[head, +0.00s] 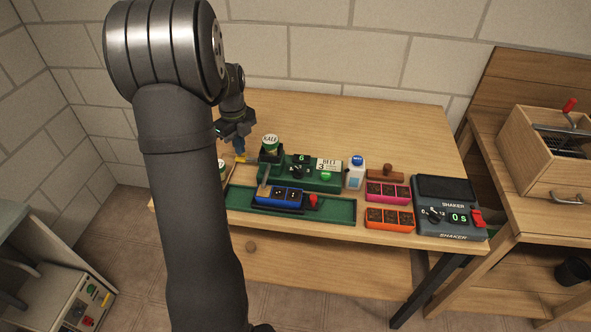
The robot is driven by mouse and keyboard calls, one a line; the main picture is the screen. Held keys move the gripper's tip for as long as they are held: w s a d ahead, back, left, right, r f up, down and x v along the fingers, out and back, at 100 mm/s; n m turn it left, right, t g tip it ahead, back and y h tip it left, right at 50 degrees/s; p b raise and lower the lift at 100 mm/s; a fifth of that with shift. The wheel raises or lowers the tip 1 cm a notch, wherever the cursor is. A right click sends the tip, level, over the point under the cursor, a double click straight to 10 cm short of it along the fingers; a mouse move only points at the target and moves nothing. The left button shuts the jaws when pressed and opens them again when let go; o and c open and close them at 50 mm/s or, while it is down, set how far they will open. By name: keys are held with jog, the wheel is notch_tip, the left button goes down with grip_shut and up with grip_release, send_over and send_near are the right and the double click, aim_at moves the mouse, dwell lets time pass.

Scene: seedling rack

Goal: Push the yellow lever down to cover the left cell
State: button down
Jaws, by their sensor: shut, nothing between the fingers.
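My gripper (240,148) is shut and empty, pointing down at the back left of the table, left of the KALE jar. A small yellow piece (240,159), which looks like the yellow lever's end, shows just below the fingertips. Whether they touch it cannot be told. The blue tray (278,207) with dark cells sits in the green channel (335,211) in front of the green machine (316,184). A tan upright part (264,188) stands by the tray's left end. The leftmost cell is too small to make out clearly. My arm hides the table's left part.
The KALE jar (270,144) stands on the green machine beside a BEET label (328,165). A red knob (313,200) is right of the blue tray. A white bottle (356,174), pink tray (387,194), orange tray (389,218) and shaker (450,214) stand farther right. The table's back is clear.

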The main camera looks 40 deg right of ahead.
jog(key=shift+r, duration=2.3)
notch_tip(320, 180, up, 8)
